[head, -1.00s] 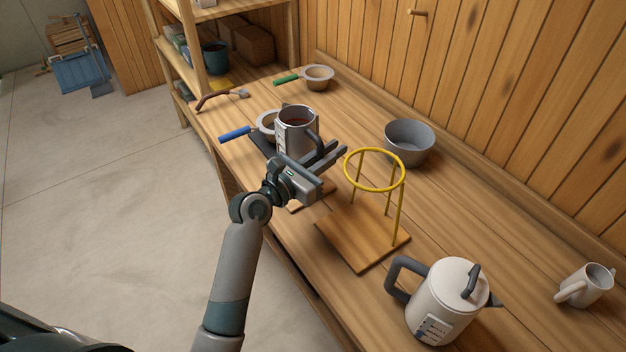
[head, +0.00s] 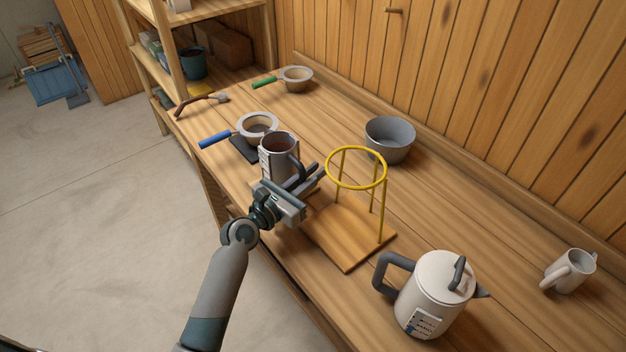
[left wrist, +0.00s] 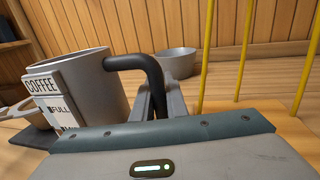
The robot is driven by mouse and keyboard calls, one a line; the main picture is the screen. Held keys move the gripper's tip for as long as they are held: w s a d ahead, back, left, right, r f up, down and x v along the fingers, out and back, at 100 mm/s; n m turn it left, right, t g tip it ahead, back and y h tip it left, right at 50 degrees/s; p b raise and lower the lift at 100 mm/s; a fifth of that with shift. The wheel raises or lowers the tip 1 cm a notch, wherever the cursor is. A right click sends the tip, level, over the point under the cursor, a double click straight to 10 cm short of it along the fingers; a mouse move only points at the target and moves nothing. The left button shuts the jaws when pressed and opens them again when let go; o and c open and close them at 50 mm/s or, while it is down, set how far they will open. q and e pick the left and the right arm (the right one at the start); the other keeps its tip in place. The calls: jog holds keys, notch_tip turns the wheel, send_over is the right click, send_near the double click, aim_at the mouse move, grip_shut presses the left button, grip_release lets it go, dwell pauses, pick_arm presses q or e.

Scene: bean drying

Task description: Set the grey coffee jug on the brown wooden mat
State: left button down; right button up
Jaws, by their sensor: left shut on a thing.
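The grey coffee jug (head: 277,160) is upright, with dark contents and a white label; its label reads COFFEE in the left wrist view (left wrist: 84,90). My left gripper (head: 308,182) is shut on the jug's dark handle (left wrist: 150,68), on the jug's near right side. My right gripper is out of view.
A yellow ring stand (head: 350,238) is close on the right. A blue-handled strainer (head: 257,122) lies behind the jug by a dark mat (head: 240,151). A grey bowl (head: 389,140), white kettle (head: 432,300) and white mug (head: 570,272) stand farther right.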

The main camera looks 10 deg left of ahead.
pick_arm(q)
notch_tip(320, 180, down, 2)
dwell(0.5)
jog(key=c, duration=1.8)
grip_release()
jog(key=shift+f, duration=0.2)
jog(key=shift+o, duration=0.2)
jog(key=shift+s+r, duration=0.1)
jog(key=shift+r, duration=0.05)
jog(key=b+v, duration=0.2)
jog(key=v, duration=1)
